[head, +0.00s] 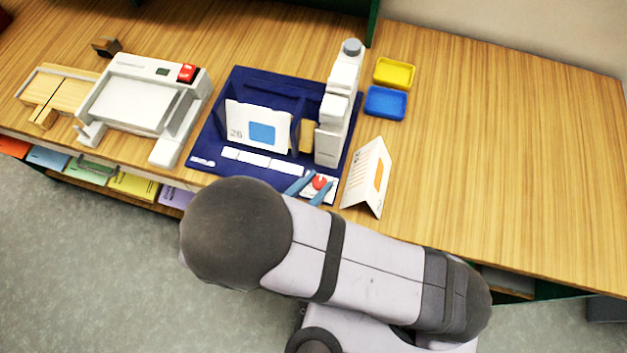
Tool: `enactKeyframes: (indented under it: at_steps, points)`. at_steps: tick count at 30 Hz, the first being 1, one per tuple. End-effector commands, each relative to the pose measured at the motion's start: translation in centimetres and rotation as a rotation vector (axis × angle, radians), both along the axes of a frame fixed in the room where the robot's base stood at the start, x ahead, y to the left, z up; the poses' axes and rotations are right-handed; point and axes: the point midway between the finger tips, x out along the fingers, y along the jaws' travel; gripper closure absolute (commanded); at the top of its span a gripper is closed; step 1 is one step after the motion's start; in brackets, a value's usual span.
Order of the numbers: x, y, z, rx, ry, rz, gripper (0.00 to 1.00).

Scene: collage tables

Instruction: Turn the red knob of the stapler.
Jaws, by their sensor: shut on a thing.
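The stapler appears to be the dark blue station (208,145) with a white upright column (338,105) at its right side. The red knob (319,183) sits on a small white panel at the station's front right corner. My gripper (321,180) has its two blue fingers on either side of the red knob and is shut on it. My arm comes in from the front and hides part of the station's front edge. A white sheet with a blue square (242,127) stands in the station. The knob's turned angle is too small to read.
A folded white card with an orange patch (367,178) stands close to the right of my gripper. Yellow (394,72) and blue (386,102) trays lie behind it. A white machine with a red switch (135,100) stands left. The table's right side is clear.

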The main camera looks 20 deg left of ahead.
Motion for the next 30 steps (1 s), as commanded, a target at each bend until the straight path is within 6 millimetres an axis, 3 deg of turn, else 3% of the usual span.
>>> enactKeyframes:
  at_steps: [6,16,17,19,30]
  points:
    - [-0.06,-0.20,0.10,0.000,-0.002,0.122,0.96]
    - [-0.08,-0.17,0.09,0.002,-0.001,0.132,0.96]
    - [-0.08,-0.17,0.09,0.002,-0.001,0.132,0.72]
    - [-0.08,-0.17,0.09,0.001,-0.001,0.132,0.56]
    - [-0.30,-0.10,0.21,0.001,0.000,0.133,0.56]
